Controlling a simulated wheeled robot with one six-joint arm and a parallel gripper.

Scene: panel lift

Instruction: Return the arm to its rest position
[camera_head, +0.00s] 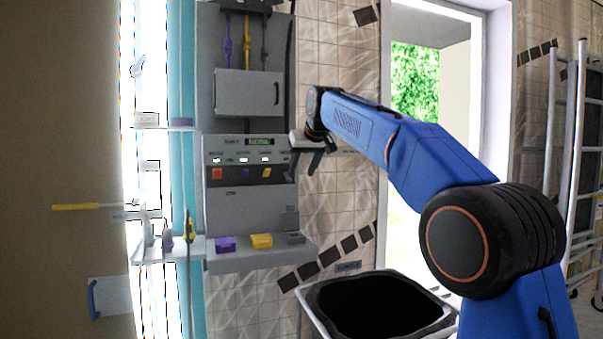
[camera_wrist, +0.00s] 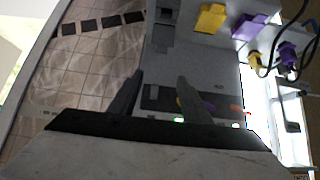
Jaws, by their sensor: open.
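My blue arm reaches across the head view from the lower right to the grey wall panel (camera_head: 247,208). My gripper (camera_head: 312,165) is at the panel's right edge, level with its row of lit buttons. In the wrist view my gripper (camera_wrist: 157,88) has its two dark fingers apart, with nothing between them. The panel's grey face (camera_wrist: 185,65) lies beyond the fingers. Whether the fingers touch the panel cannot be told.
A black bin (camera_head: 375,305) stands below the arm. A shelf (camera_head: 170,248) with tools juts out left of the panel. A ladder (camera_head: 575,140) leans at the right, past a bright doorway (camera_head: 415,85). Purple (camera_head: 225,244) and yellow (camera_head: 262,241) blocks sit on the panel's ledge.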

